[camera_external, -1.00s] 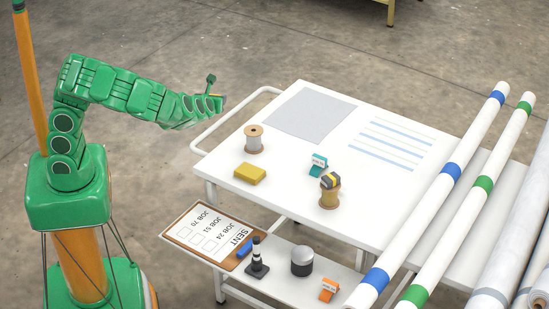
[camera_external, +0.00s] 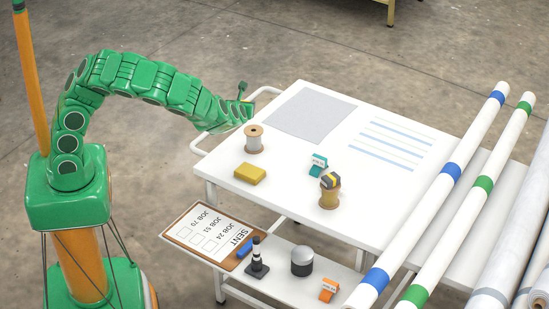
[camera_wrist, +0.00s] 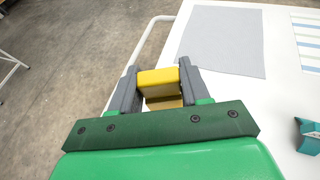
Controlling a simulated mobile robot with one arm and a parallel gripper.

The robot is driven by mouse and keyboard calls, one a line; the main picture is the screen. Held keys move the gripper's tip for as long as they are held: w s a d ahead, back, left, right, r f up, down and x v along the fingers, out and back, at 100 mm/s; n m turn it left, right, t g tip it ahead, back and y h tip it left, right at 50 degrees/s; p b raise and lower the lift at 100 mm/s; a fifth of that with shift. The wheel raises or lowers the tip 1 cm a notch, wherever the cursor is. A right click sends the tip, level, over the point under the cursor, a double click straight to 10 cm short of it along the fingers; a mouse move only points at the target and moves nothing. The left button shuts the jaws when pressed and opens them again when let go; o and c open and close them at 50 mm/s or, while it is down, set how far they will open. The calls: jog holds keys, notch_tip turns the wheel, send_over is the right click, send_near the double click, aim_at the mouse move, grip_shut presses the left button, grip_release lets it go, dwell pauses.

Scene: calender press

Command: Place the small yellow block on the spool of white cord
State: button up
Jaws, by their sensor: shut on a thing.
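My gripper (camera_wrist: 158,72) is shut on the small yellow block (camera_wrist: 158,80), which sits between its two grey fingertips in the wrist view. In the external view my gripper (camera_external: 247,104) is above the table's far left edge, behind and above the spool of white cord (camera_external: 254,141); the held block is hardly visible there. The spool stands upright on the table, with nothing seen on its top. In the wrist view, a tan patch (camera_wrist: 164,103) shows between the fingers below the block; I cannot tell what it is.
The white table (camera_external: 290,215) also bears a larger yellow block (camera_external: 250,173), a teal clip-like item (camera_external: 318,164) and a tan spool (camera_external: 330,198) with a black-and-yellow piece on top. A grey sheet (camera_external: 311,114) lies flat behind. Long rolls (camera_external: 440,190) slant along the right side.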

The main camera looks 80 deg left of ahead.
jog(key=shift+w+a+f, duration=0.25)
jog(key=shift+w+f, duration=0.6)
jog(key=shift+f, duration=0.2)
jog(key=shift+w+a+f, duration=0.2)
jog(key=shift+w+f, duration=0.6)
jog(key=shift+f, duration=1.6)
jog(key=shift+f, duration=0.15)
jog(key=o, duration=1)
jog(key=shift+s+d+r, duration=0.25)
jog(key=shift+d+r, duration=0.15)
jog(key=shift+d, duration=0.15)
jog(key=shift+v, duration=5.4)
